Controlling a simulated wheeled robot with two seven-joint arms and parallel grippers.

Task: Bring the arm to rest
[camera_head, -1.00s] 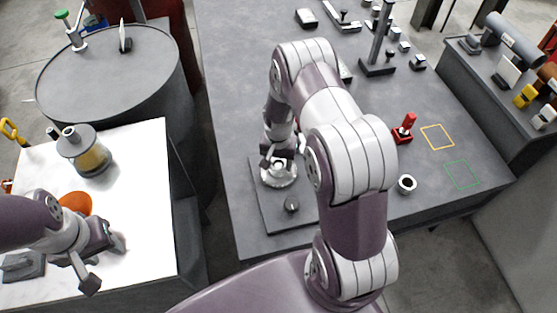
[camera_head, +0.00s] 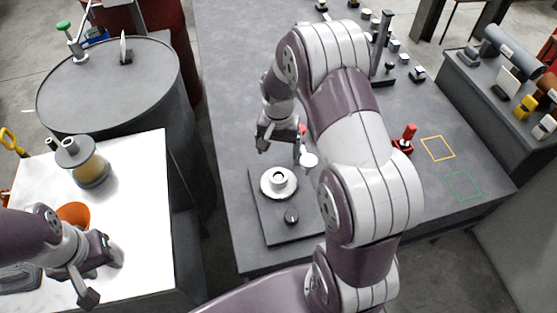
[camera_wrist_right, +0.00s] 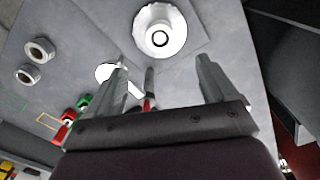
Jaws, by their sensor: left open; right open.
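My right arm reaches over the grey table, and its right gripper (camera_head: 281,152) hangs open above and behind a white round flange piece (camera_head: 279,182) on a dark base plate (camera_head: 268,225). In the right wrist view the two fingers stand wide apart with the flange piece (camera_wrist_right: 160,32) beyond them. A white disc (camera_head: 309,160) and a red-topped item (camera_head: 302,129) show close beside the gripper; whether they touch it I cannot tell. My left gripper (camera_head: 102,279) is open at the lower left, over the white-topped table.
A black knob (camera_head: 291,217) sits on the plate. A red fixture (camera_head: 404,138) stands near yellow (camera_head: 438,148) and green (camera_head: 463,185) outlines. A spool-like jar (camera_head: 88,165) and an orange item (camera_head: 73,214) are on the white table (camera_head: 145,225). A dark barrel (camera_head: 110,80) stands behind.

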